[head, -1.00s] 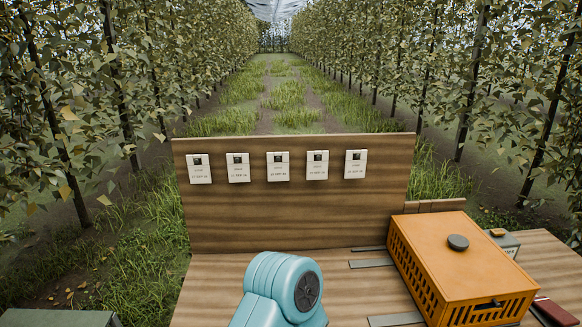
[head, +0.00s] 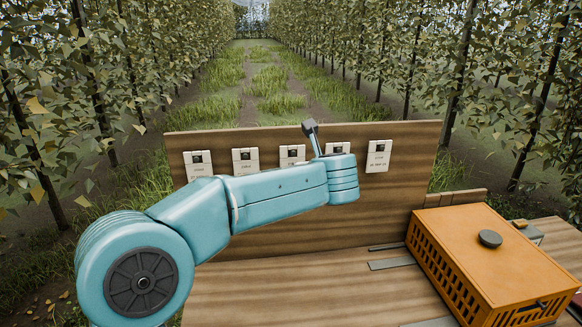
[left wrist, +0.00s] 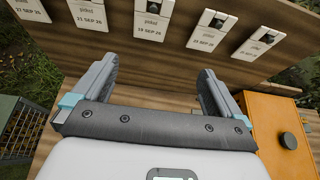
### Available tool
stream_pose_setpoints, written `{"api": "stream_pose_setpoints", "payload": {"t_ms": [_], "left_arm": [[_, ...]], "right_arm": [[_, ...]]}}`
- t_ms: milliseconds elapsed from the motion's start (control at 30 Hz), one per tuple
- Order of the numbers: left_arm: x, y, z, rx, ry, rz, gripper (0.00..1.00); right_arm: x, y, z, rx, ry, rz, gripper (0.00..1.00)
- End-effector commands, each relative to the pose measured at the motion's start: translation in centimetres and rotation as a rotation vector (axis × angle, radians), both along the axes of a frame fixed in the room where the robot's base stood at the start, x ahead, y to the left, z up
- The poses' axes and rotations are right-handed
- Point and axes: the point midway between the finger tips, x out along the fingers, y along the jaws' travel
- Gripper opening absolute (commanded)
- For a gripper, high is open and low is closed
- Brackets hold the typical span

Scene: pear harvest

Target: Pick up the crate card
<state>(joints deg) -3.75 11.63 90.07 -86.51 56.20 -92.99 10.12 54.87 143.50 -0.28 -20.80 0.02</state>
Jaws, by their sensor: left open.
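Several white crate cards with dark clips and printed dates hang in a row on an upright wooden board (head: 300,215). The rightmost card (head: 378,157) is fully clear in the head view, and the leftmost card (head: 198,160) is partly covered by my arm. In the left wrist view, the middle card (left wrist: 152,20) is ahead of my left gripper (left wrist: 155,70). That gripper is open, with nothing between its fingers, and apart from the cards. My right gripper is not in view.
An orange slatted crate (head: 480,245) with a dark round disc (head: 490,239) on top stands at the right of the wooden table (head: 300,290). Flat grey strips (head: 390,264) lie beside it. A dark green box (left wrist: 18,125) stands at the left in the wrist view.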

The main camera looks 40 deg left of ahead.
Motion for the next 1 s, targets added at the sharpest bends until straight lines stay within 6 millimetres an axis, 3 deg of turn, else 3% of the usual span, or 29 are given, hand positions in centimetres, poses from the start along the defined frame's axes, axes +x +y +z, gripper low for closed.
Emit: {"api": "stream_pose_setpoints", "payload": {"t_ms": [67,167,500,767,1000], "left_arm": [[-0.4,0.7,1.4,0.044,-0.003,0.012,1.00],[0.0,1.8,1.6,0.062,-0.001,0.021,1.00],[4.0,7.0,-1.4,0.058,0.001,0.019,1.00],[5.3,8.9,-2.4,0.057,-0.001,0.017,1.00],[7.3,11.9,-3.9,0.057,0.000,0.018,1.00]], "right_arm": [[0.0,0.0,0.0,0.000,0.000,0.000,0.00],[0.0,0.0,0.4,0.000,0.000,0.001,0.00],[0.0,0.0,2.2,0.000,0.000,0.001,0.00],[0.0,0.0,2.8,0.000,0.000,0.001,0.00],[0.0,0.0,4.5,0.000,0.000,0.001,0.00]]}}
